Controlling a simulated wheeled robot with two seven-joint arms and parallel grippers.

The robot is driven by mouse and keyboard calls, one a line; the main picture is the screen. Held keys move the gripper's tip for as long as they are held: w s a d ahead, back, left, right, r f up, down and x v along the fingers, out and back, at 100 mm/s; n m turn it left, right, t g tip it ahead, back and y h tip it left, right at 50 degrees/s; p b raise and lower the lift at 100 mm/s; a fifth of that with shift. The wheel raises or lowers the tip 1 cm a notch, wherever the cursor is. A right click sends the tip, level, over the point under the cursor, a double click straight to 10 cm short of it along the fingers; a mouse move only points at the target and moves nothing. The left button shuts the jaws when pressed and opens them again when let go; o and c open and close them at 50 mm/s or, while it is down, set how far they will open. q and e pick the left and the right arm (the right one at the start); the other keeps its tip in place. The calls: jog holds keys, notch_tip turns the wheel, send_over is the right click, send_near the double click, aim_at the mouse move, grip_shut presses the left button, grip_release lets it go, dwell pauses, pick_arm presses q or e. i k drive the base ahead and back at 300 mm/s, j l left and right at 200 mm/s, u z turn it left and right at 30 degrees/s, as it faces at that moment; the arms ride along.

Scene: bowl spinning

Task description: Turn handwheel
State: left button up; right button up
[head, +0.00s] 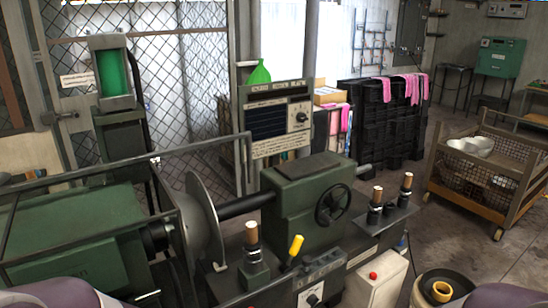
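The handwheel (346,204) is a dark spoked wheel on the front face of a green machine housing (291,222), right of the middle of the head view. Its whole rim shows and nothing touches it. Neither of my grippers is in the head view.
A large metal disc (203,230) on a shaft stands left of the housing. A yellow-handled lever (295,246) and wooden-topped handles (407,181) stick up around it. A white box with a red button (373,276) is below. A wire cart (480,190) holds bowls at right.

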aim_at(333, 204)
jog(key=u, duration=1.35)
jog(key=z, duration=1.7)
jog(key=i+l+z, duration=0.2)
jog(key=i+z, duration=0.55)
jog(key=i, duration=0.15)
